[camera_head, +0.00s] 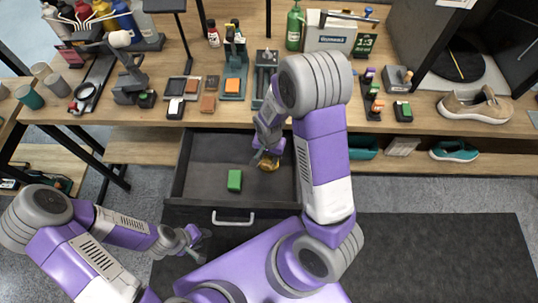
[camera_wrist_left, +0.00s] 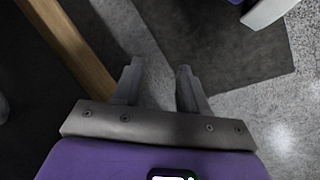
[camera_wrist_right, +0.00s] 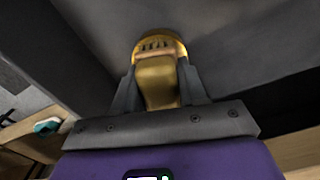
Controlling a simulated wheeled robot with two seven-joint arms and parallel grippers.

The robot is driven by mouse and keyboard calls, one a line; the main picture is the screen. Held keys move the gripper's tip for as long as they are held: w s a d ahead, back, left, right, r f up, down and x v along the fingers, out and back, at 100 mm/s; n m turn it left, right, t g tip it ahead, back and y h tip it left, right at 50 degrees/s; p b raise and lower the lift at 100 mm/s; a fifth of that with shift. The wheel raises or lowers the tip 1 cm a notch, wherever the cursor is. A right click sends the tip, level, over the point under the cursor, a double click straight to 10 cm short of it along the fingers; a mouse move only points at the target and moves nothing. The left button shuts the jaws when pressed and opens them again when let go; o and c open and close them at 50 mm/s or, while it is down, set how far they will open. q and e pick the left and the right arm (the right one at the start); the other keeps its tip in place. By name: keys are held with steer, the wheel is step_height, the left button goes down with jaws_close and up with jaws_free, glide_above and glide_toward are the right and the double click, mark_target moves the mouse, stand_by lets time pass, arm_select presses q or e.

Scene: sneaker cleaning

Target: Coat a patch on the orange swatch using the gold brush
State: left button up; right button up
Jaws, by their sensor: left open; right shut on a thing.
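My right gripper (camera_head: 264,155) is inside the open drawer, shut on the gold brush (camera_head: 269,164). The brush fills the space between the fingers in the right wrist view (camera_wrist_right: 158,75); its far end is against or near the drawer's grey surface, and I cannot tell whether they touch. My left gripper (camera_head: 201,240) is open and empty, low at the left of the drawer, above the floor.
The dark drawer (camera_head: 205,155) is pulled out and holds a green block (camera_head: 235,181). The wooden bench (camera_head: 325,115) carries bottles, dark square pads and a tan sneaker (camera_head: 476,106). A teal sneaker (camera_head: 454,152) sits on the shelf below. The floor mat at right is clear.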

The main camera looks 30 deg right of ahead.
steer(key=shift+f, duration=0.45)
stand_by(1.1)
steer(key=shift+r, duration=0.1)
steer(key=shift+r+p, duration=2.9)
steer(key=shift+r, duration=0.6)
